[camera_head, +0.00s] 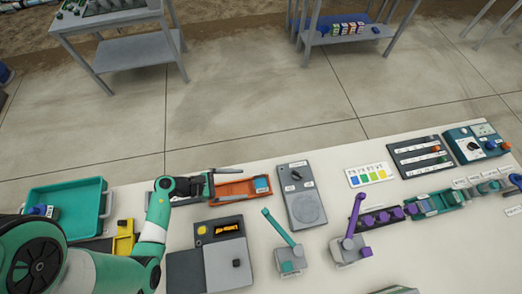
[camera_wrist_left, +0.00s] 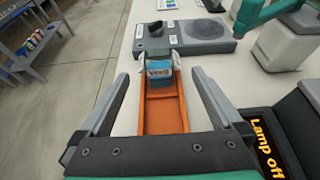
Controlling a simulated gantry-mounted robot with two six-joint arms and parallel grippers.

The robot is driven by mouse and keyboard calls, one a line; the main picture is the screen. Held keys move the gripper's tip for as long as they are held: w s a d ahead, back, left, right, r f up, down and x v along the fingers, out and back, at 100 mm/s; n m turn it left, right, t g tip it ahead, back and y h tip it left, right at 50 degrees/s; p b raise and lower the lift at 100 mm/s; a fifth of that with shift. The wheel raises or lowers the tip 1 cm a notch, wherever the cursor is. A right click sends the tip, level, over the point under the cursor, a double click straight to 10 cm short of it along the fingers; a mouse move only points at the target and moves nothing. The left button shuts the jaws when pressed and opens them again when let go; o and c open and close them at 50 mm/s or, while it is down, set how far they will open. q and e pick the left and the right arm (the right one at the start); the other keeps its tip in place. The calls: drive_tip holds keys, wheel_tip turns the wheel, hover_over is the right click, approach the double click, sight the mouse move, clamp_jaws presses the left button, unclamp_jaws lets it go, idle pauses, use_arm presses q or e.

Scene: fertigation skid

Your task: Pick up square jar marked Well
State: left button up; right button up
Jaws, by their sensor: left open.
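The square jar (camera_wrist_left: 158,73) is blue with a light label reading "Well". It sits at the far end of an orange tray (camera_wrist_left: 163,115) in the left wrist view. In the head view the jar (camera_head: 262,185) is at the right end of the orange tray (camera_head: 232,190). My left gripper (camera_head: 210,186) is open and empty over the left part of the tray, short of the jar. In the wrist view its fingers (camera_wrist_left: 160,76) are spread on either side of the tray. My right gripper is not in view.
A grey panel with a black knob (camera_head: 296,175) stands just beyond the jar. A grey box with a lit display (camera_head: 227,228) reading "Lamp off" is nearby. Teal (camera_head: 290,265) and purple-levered (camera_head: 350,250) units stand to the right. A teal tray (camera_head: 65,198) is at left.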

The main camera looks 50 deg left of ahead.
use_arm(q)
drive_tip(key=x, duration=0.3)
drive_tip(key=shift+w+d+f, duration=0.1)
drive_tip(key=shift+w+d, duration=0.05)
drive_tip(key=shift+w, duration=0.2)
drive_tip(key=b, duration=0.2)
hover_over(261, 186)
drive_tip(key=shift+f, duration=0.9)
drive_tip(key=c, duration=1.1)
drive_tip(key=d+r+p, duration=1)
drive_tip(key=d+r, duration=0.3)
drive_tip(key=d, duration=0.1)
drive_tip(key=shift+w, duration=0.45)
